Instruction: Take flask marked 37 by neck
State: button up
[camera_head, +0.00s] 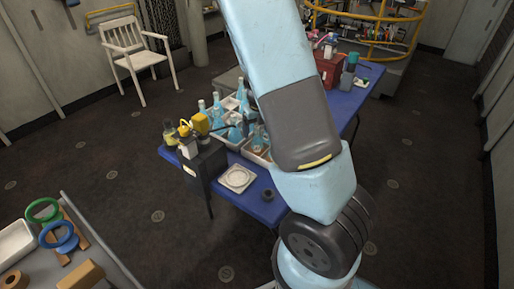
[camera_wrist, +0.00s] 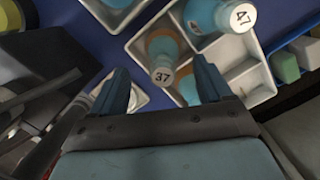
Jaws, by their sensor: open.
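The flask marked 37 (camera_wrist: 160,48) shows in the wrist view, with its round white numbered top facing the camera and a blue and orange-brown body. It is in a white divided tray (camera_wrist: 242,62). My gripper (camera_wrist: 161,68) is open, with one finger on each side of the flask's top in the picture. I cannot tell whether the fingers are level with the neck, and no contact shows. In the head view several light-blue flasks (camera_head: 235,133) stand in trays on the blue table (camera_head: 228,192); I cannot tell which is 37, and my arm hides my gripper.
A flask marked 47 (camera_wrist: 222,16) is close by at upper right in the wrist view. A blue bin with pale blocks (camera_wrist: 285,66) lies right of the tray. In the head view a dark box (camera_head: 205,165) and a square white dish (camera_head: 237,179) are near the flasks.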

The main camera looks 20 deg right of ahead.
aim_at(257, 137)
jog(key=shift+w+d+f, duration=0.1)
jog(key=shift+w+f, duration=0.05)
jog(key=shift+f, duration=0.7)
jog(key=shift+w+d+f, duration=0.1)
jog(key=shift+w+f, duration=0.1)
jog(key=shift+f, duration=0.7)
jog(key=shift+w+f, duration=0.15)
jog(key=shift+f, duration=0.7)
jog(key=c, duration=0.9)
